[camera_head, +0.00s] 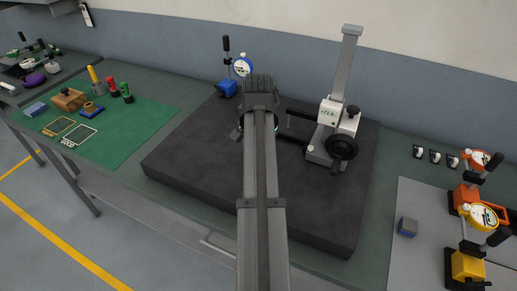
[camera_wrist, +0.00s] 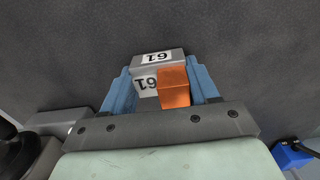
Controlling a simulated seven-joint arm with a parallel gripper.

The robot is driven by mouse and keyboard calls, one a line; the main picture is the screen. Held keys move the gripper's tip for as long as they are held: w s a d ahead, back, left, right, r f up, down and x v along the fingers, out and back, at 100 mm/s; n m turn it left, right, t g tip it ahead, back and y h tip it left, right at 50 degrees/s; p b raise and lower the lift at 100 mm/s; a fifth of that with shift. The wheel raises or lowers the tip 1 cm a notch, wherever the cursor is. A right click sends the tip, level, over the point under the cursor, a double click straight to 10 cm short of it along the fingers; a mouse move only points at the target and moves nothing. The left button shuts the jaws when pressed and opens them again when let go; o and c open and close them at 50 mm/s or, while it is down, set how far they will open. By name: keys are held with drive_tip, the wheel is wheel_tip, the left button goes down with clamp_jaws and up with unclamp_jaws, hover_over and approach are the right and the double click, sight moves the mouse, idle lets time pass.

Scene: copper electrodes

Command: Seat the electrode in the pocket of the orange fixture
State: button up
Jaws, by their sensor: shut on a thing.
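My gripper (camera_wrist: 162,84) has blue fingers and is shut on the electrode in the wrist view. The electrode is a copper-coloured block (camera_wrist: 174,88) on a grey holder (camera_wrist: 157,66) with white labels that appear to read 61. It is between the fingers, over the dark plate; whether it touches the plate I cannot tell. In the head view my arm hides the electrode and most of the gripper. At the right of the head view, orange parts (camera_head: 465,194) stand around the dial gauges; I cannot make out a pocket or tell which part is the fixture.
A dark surface plate (camera_head: 190,160) fills the middle. A height gauge (camera_head: 331,110) stands right of my arm, a blue-based dial stand (camera_head: 228,88) behind it. A green mat (camera_head: 135,140) with small items lies left.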

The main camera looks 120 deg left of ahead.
drive_tip(key=shift+f, duration=0.1)
drive_tip(key=o, duration=1.5)
drive_tip(key=shift+f, duration=0.1)
drive_tip(key=shift+o, duration=0.2)
wheel_tip(320, 180, up, 12)
drive_tip(key=shift+f, duration=0.2)
drive_tip(key=shift+o, duration=0.4)
drive_tip(key=shift+r, duration=0.4)
